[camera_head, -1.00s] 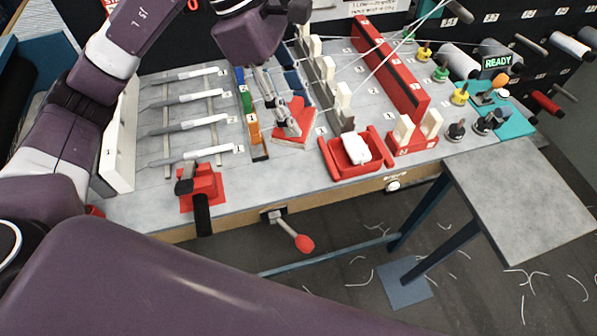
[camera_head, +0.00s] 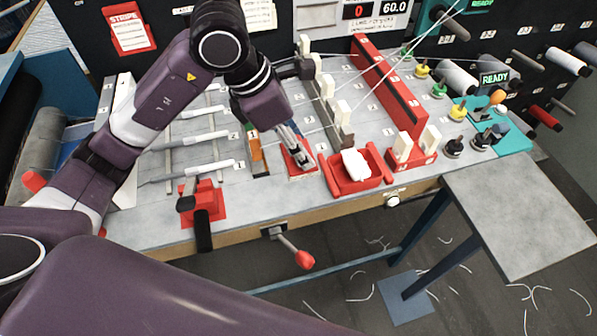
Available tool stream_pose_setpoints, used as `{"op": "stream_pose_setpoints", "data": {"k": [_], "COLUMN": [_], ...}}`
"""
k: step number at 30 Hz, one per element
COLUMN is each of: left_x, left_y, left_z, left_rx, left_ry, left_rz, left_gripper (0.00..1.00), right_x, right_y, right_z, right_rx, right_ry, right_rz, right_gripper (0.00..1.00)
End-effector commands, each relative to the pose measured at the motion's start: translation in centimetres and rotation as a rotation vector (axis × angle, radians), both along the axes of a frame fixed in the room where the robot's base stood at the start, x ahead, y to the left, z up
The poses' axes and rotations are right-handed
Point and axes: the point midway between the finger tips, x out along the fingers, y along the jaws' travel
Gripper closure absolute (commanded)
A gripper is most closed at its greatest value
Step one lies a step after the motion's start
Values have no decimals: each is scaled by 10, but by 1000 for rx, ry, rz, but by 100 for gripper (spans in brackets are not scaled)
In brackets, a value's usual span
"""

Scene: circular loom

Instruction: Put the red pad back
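The red pad (camera_head: 293,168) is a small flat red piece with a pale rim. It lies low at the bench, left of the red tray and near the front edge. My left gripper (camera_head: 301,160) points down onto it from above, its narrow grey fingers close together at the pad's middle. They appear shut on it, though the fingertips partly hide the grip and the pad's centre. I cannot tell whether the pad rests fully on the surface. My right gripper is not in view.
A red tray (camera_head: 342,186) with a white block (camera_head: 356,164) stands just right of the pad. Coloured strips (camera_head: 256,152) lie to the left, a red clamp (camera_head: 207,203) at front left.

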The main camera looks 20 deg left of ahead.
Motion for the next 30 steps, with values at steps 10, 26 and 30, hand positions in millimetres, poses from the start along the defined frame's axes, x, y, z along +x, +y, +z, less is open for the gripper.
{"op": "stream_pose_setpoints", "data": {"k": [10, 26, 30], "left_x": [0, 0, 0], "left_y": [0, 0, 0], "left_z": [-59, -102, -102], "left_rx": [0, 0, 0], "left_ry": [2, -2, -2], "left_rz": [0, -1, -1], "left_gripper": [77, 77, 77], "right_x": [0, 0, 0], "right_y": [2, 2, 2], "right_z": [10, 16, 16], "right_rx": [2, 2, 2], "right_ry": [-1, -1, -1], "right_rz": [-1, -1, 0], "right_gripper": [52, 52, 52]}}
